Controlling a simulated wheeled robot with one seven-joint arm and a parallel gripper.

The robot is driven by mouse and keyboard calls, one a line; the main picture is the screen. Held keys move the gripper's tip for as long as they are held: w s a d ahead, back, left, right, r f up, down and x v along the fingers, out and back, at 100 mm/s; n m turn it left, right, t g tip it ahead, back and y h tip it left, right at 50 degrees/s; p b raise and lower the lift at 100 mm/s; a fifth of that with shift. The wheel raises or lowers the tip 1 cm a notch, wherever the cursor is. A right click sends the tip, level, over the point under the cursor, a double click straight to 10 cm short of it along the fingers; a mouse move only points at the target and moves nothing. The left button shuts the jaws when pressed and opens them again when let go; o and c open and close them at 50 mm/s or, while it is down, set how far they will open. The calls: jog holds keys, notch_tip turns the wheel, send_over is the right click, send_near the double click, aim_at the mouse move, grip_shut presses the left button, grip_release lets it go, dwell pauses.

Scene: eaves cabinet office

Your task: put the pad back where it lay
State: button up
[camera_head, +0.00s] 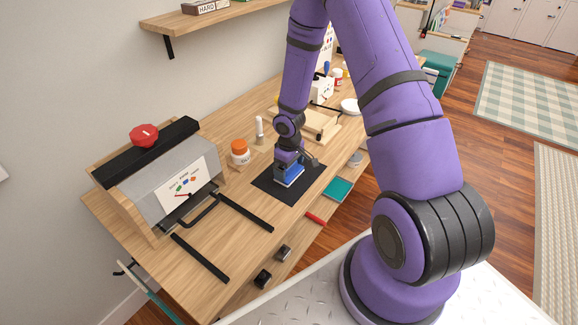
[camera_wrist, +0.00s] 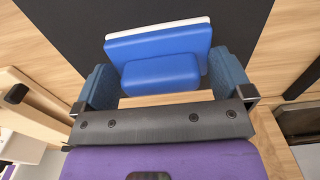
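The pad (camera_head: 289,174) is a blue block with a stepped top and a white underside. In the head view it is at the black mat (camera_head: 262,184) on the wooden bench; whether it touches the mat or is slightly above is hard to tell. My gripper (camera_head: 287,162) points down over it. In the wrist view the pad (camera_wrist: 160,72) sits between my two blue-grey fingers (camera_wrist: 165,82), lined up with them.
An orange-capped jar (camera_head: 240,153) and a pale upright bottle (camera_head: 259,131) stand left of the mat. A grey machine with a red knob (camera_head: 145,134) fills the bench's left end. A wooden fixture (camera_head: 320,125) stands behind. A teal square (camera_head: 337,189) lies right of the mat.

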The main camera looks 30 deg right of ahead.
jog(key=s+a+r+m+t+h, duration=0.1)
jog(key=s+r, duration=0.2)
jog(key=r, duration=0.8)
jog(key=s+r, duration=0.2)
jog(key=r, duration=1)
jog(key=s+a+r+m+t+h, duration=0.1)
jog(key=s+r, duration=0.2)
jog(key=r, duration=0.8)
jog(key=s+a+r+m+t+y, duration=0.1)
jog(key=s+a+r, duration=0.1)
jog(key=s+r, duration=0.4)
jog(key=s+a+r+m+t+y, duration=0.1)
jog(key=s+a+r+t, duration=0.1)
jog(key=s+r, duration=0.5)
jog(key=shift+s+a, duration=0.6)
jog(key=shift+s, duration=2.25)
